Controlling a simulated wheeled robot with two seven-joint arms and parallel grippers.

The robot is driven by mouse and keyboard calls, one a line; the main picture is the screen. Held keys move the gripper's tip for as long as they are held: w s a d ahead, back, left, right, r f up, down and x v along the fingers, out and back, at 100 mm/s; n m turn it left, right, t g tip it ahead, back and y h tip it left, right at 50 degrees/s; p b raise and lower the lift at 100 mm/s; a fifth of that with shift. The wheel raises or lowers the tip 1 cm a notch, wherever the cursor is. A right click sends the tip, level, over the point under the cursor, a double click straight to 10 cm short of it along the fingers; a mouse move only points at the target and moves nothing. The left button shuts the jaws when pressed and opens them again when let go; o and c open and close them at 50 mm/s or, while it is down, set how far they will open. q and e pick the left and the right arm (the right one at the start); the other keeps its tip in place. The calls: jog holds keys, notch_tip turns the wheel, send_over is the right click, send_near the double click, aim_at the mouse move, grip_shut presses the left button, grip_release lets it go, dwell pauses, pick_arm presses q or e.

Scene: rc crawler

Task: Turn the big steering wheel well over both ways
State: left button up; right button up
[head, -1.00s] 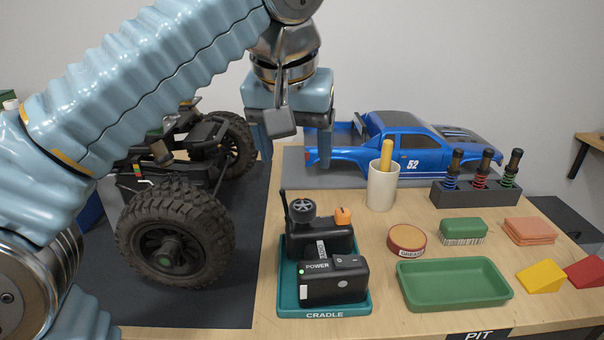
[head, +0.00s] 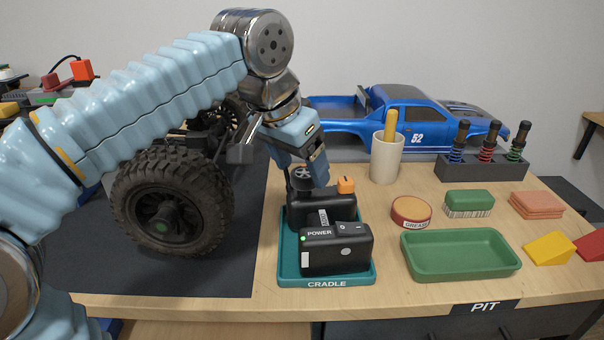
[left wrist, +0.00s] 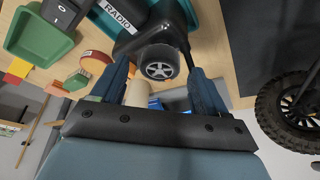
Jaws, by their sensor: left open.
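The black radio (head: 322,212) stands in the teal cradle (head: 327,283), with a green light lit beside its POWER label. Its dark steering wheel (head: 301,173) with a grey spoked hub sits on top at the left, partly hidden by my gripper. My left gripper (head: 304,178) is open and angled down at the wheel. In the left wrist view, the wheel (left wrist: 158,65) lies between the two blue fingers, near their tips, with one finger to each side. I cannot tell whether either finger touches it. My right gripper is not in view.
An orange knob (head: 346,185) sits close to the wheel on the radio. A cream cup (head: 386,158) with a yellow handle stands behind. The crawler's big tyre (head: 172,205) is at the left. A green tray (head: 460,255) and a grease tin (head: 411,211) are at the right.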

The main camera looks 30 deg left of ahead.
pick_arm(q)
jog(key=shift+x, duration=0.75)
jog(key=c, duration=1.1)
jog(key=shift+o, duration=0.2)
